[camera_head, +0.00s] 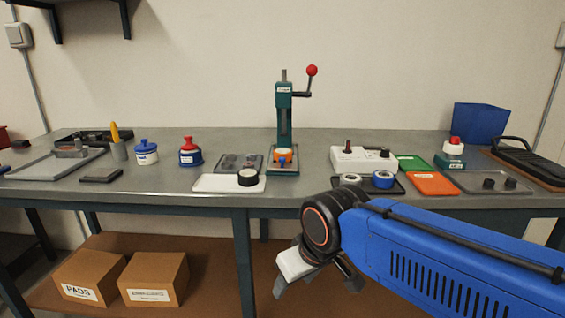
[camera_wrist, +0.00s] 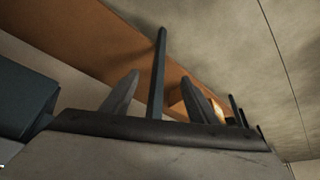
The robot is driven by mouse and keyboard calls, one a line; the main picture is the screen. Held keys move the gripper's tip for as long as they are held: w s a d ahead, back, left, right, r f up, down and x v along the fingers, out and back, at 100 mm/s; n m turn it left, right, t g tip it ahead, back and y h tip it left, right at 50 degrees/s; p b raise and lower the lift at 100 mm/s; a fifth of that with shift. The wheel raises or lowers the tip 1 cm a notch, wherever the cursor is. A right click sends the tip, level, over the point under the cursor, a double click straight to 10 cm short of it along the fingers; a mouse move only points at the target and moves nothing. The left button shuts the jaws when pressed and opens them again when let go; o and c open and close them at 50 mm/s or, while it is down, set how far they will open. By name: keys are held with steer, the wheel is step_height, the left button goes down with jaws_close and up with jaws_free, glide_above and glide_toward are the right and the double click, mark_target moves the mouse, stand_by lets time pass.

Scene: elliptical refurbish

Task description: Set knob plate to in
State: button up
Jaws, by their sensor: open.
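Two plates with dark knobs lie on the bench, and I cannot tell for certain which is the knob plate. A grey plate (camera_head: 468,181) at the right carries two small dark knobs (camera_head: 499,184). A white plate (camera_head: 215,184) left of centre carries one round black knob (camera_head: 247,177). My gripper (camera_head: 315,280) hangs in front of the bench, below its top and apart from both plates. It is open and empty. Its fingers show in the wrist view (camera_wrist: 160,92), where neither plate is seen.
A green press (camera_head: 284,128) with a red-balled lever stands mid-bench. Cardboard boxes (camera_head: 153,277) sit on the lower shelf. The bench's front edge (camera_head: 150,198) is between my gripper and the plates.

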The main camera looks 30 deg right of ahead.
stand_by(0.4)
steer(key=shift+w+r, duration=0.15)
steer(key=shift+r, duration=0.05)
steer(key=c, duration=0.7)
steer(key=w+d+r+m, duration=0.1)
steer(key=w+r+m, duration=0.1)
steer(key=w+r, duration=0.2)
steer(key=w+d+r+m+g+h, duration=0.1)
steer(key=w+r, duration=0.3)
steer(key=r, duration=0.4)
steer(key=w+d+r+m+h, duration=0.1)
steer(key=w+r+m, duration=0.2)
steer(key=r, duration=0.4)
steer(key=shift+w+r+m+g, duration=0.1)
steer(key=shift+w+m+g, duration=0.3)
steer(key=shift+w, duration=0.05)
steer(key=shift+c, duration=0.3)
steer(key=m+g+h, duration=0.2)
steer(key=m, duration=0.7)
glide_toward(282, 158)
steer(key=x, duration=0.8)
steer(key=shift+w, duration=0.1)
steer(key=shift+c, duration=0.5)
jaws_close()
